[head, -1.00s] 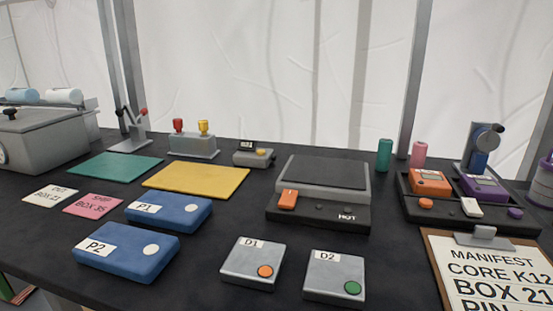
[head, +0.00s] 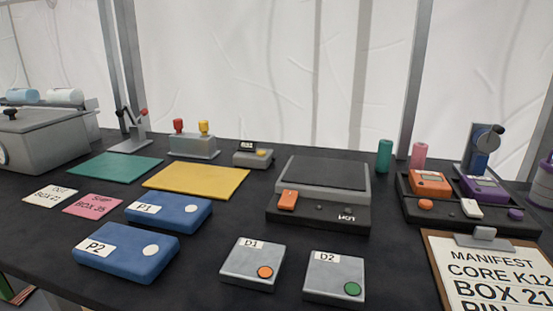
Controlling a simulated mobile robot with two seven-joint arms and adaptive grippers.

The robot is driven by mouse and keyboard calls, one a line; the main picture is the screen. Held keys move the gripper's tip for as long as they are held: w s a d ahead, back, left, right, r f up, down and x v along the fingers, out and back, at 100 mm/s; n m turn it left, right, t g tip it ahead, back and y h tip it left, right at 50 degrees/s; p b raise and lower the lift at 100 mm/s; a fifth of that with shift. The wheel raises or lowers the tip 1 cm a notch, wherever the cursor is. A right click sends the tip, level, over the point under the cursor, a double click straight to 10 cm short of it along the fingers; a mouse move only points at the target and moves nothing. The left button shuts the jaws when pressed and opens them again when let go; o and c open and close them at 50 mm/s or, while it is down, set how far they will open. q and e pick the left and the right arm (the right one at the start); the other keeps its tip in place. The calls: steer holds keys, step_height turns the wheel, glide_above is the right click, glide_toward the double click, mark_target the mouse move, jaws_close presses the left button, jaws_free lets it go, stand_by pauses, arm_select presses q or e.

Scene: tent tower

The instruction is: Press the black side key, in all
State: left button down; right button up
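No part that I can surely tell as the black side key stands out. A grey press-like unit with a dark top plate (head: 325,173) stands in the middle of the table. Its black front has an orange switch (head: 287,200), small dark spots too small to make out, and white lettering at the right. A dark tray (head: 409,207) at the right holds an orange device (head: 430,182) and a purple device (head: 482,187). In front of these are an orange button (head: 425,204), a white key (head: 472,208) and a purple button (head: 515,214). Neither gripper is in view.
Blue boxes P1 (head: 169,211) and P2 (head: 125,254) lie at the left. Grey boxes D1 (head: 250,273) and D2 (head: 330,284) lie at the front. A clipboard (head: 440,270) is at the front right. Green (head: 115,166) and yellow (head: 196,181) mats lie behind.

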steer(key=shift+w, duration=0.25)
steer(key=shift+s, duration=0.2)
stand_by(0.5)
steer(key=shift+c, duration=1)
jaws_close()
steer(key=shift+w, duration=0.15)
